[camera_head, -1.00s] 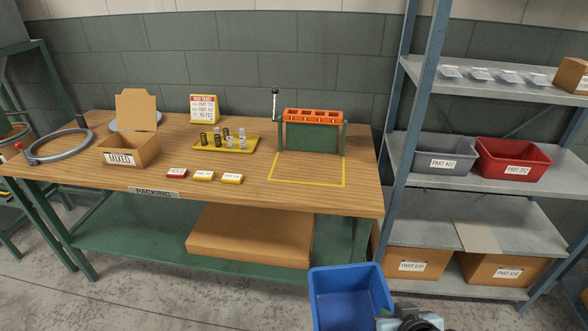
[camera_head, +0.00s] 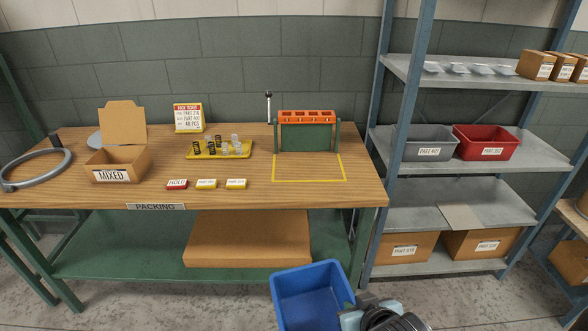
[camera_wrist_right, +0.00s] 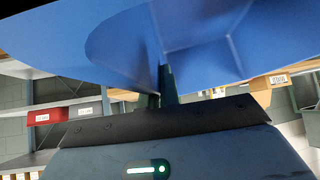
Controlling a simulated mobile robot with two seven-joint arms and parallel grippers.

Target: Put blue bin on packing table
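The blue bin (camera_head: 303,288) is open at the top and looks empty. It hangs in the air at the bottom of the head view, in front of the packing table (camera_head: 90,196) and below its top. My right gripper (camera_head: 352,306) is at the bin's right side, shut on its wall. In the right wrist view the bin (camera_wrist_right: 205,40) fills the top, with the dark fingers (camera_wrist_right: 158,88) against its wall. The fingertips are partly hidden. A yellow outlined square (camera_head: 308,181) on the table's right end is empty. My left gripper is not in view.
An orange-topped rack (camera_head: 307,133) stands behind the square. A MIXED box (camera_head: 117,165), yellow tray (camera_head: 205,154) and small labelled blocks (camera_head: 206,184) occupy the left and middle. A shelf unit (camera_head: 400,110) with grey (camera_head: 425,142) and red bins (camera_head: 486,142) stands right.

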